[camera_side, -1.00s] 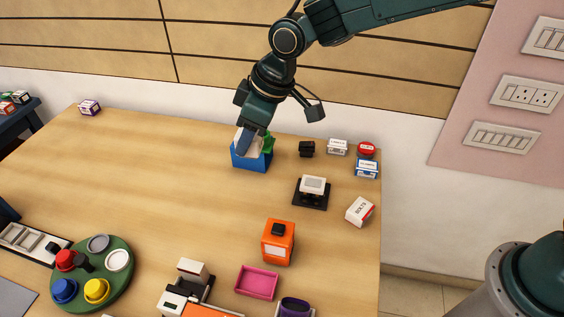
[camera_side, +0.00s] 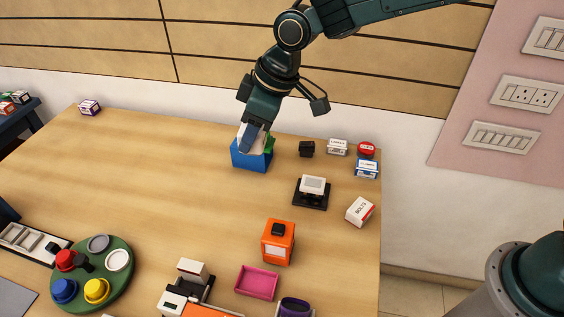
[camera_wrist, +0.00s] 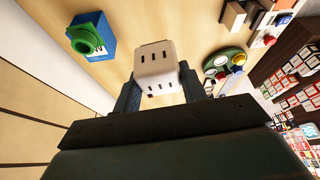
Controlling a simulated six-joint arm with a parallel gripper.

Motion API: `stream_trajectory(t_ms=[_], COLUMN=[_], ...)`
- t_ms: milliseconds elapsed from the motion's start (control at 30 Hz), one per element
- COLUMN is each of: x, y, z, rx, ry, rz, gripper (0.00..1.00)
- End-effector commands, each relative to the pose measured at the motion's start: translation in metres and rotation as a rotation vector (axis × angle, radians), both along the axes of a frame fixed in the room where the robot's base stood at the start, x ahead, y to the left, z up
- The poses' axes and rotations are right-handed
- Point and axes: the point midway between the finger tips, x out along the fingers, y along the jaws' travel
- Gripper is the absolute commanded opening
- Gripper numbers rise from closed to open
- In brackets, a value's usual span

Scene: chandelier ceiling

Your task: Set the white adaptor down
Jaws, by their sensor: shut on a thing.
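The white adaptor (camera_wrist: 157,60) is a small white block with dark slots. In the wrist view it sits between the two dark fingers of my gripper (camera_wrist: 159,92), which are shut on it. A green thing (camera_side: 269,144) is at the box's right side. In the wrist view the blue box (camera_wrist: 110,38) with the green piece (camera_wrist: 86,38) lies to the left, apart from the adaptor.
A black block (camera_side: 307,149), a white labelled box (camera_side: 337,147) and a white block on a black stand (camera_side: 313,186) stand to the right. An orange box (camera_side: 278,242) and a pink tray (camera_side: 257,282) are nearer. A round green board (camera_side: 119,288) is at left. The table's left middle is clear.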

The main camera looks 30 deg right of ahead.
Motion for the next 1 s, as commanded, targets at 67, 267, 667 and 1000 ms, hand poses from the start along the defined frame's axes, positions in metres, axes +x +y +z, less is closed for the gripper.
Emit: stream_trajectory(t_ms=[67,267,667,1000], x=[-0.005,-0.026,-0.086,-0.141], y=[-0.005,-0.020,-0.056,-0.085], z=[0.000,-0.002,-0.003,-0.001], rx=[0.001,0.001,0.002,0.002], ry=[0.000,0.001,0.001,0.001], rz=[0.040,0.214,0.692,1.108], gripper=[0.18,0.18,0.18,0.18])
